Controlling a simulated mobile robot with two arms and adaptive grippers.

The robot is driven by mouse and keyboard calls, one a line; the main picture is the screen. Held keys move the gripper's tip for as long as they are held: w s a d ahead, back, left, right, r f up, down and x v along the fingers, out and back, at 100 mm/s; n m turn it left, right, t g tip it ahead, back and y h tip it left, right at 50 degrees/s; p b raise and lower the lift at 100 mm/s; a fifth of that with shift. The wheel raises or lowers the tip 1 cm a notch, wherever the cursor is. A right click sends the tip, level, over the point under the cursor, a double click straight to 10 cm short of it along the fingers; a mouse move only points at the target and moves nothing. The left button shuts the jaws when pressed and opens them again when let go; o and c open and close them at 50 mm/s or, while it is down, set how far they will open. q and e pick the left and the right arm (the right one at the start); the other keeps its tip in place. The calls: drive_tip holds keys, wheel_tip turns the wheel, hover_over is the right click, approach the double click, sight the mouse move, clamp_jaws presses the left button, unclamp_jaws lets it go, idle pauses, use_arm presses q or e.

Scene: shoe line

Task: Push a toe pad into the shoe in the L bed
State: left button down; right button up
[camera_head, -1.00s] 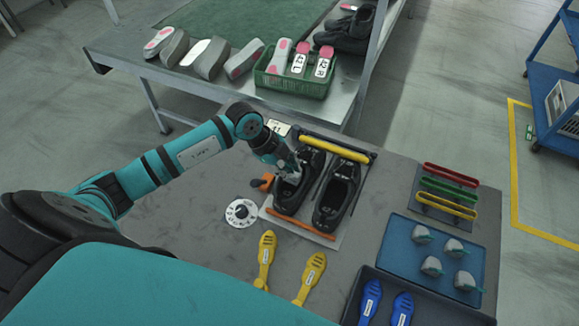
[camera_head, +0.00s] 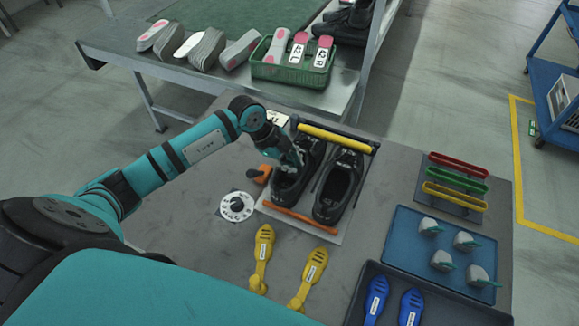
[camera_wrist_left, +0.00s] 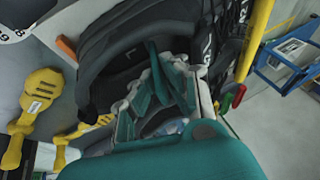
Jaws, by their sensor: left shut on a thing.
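Two black shoes stand side by side in the beds of a light fixture plate. The left shoe (camera_head: 283,187) is in the left bed and the right shoe (camera_head: 336,190) is beside it. My left gripper (camera_head: 293,160) reaches down at the left shoe's opening. In the left wrist view its fingers (camera_wrist_left: 157,92) are inside the dark shoe opening, closed around a green tab (camera_wrist_left: 160,72), which looks like a toe pad's tab. The pad's body is hidden in the shoe. Several grey toe pads with green tabs (camera_head: 442,260) lie on the blue tray. My right gripper is not in view.
A yellow bar (camera_head: 334,138) crosses behind the shoes and an orange bar (camera_head: 300,220) in front. An orange handle (camera_head: 262,175) and a round dial (camera_head: 237,206) stand to the left. Yellow shoe-shaped tools (camera_head: 263,250) lie in front. Red, green and yellow handles (camera_head: 455,190) stand right.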

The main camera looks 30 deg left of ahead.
use_arm(q)
drive_tip(key=shift+w+a+f+b, duration=0.15)
drive_tip(key=shift+w+b, duration=0.25)
drive_tip(key=shift+w, duration=1.15)
drive_tip(key=shift+w, duration=0.2)
drive_tip(key=c, duration=1.4)
unclamp_jaws()
drive_tip(key=shift+o, duration=0.2)
drive_tip(key=shift+w, duration=0.15)
drive_tip(key=shift+s, duration=0.2)
drive_tip(key=shift+s+r+p, duration=0.25)
drive_tip(key=shift+s+p, duration=0.2)
drive_tip(key=shift+p, duration=0.15)
drive_tip(key=shift+s+r+p, duration=0.2)
drive_tip(key=shift+s+p, duration=0.25)
drive_tip(key=shift+p, duration=0.1)
